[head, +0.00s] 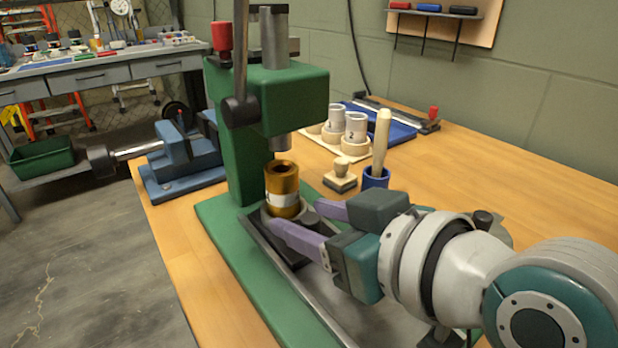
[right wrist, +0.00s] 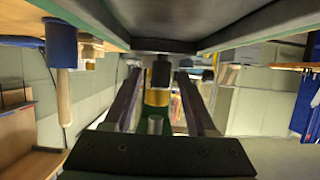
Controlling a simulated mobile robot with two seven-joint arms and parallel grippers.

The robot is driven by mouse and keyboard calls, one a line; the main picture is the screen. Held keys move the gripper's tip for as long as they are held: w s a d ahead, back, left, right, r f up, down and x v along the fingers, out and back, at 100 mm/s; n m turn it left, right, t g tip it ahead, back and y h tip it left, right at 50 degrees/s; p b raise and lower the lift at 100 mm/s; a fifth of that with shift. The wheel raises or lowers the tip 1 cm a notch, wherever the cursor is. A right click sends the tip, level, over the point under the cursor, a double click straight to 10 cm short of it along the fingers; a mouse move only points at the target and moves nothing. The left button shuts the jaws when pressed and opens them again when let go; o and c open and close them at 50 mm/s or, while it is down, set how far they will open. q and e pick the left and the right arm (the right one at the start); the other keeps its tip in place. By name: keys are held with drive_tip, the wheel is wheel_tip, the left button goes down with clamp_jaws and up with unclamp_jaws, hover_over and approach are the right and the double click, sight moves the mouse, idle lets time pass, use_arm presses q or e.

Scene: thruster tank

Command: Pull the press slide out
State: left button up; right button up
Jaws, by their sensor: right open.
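The green press (head: 268,88) stands on the wooden bench, its ram above a brass cylinder (head: 283,182) with a pale band. The cylinder sits upright on the dark press slide (head: 270,236), which lies low between rails on the green base. The right wrist view shows both fingers of the right gripper (right wrist: 160,76) apart, with the brass cylinder (right wrist: 158,97) beyond. My left gripper is not in view.
A blue cup (head: 376,178) with a wooden-handled tool and a wooden stamp (head: 340,178) stand right of the press. Numbered cylinders (head: 355,128) stand behind them. A blue vise (head: 180,160) is at left. The right side of the bench is mostly clear.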

drive_tip(key=shift+w+a, duration=0.1)
clamp_jaws()
idle(0.4)
idle(1.0)
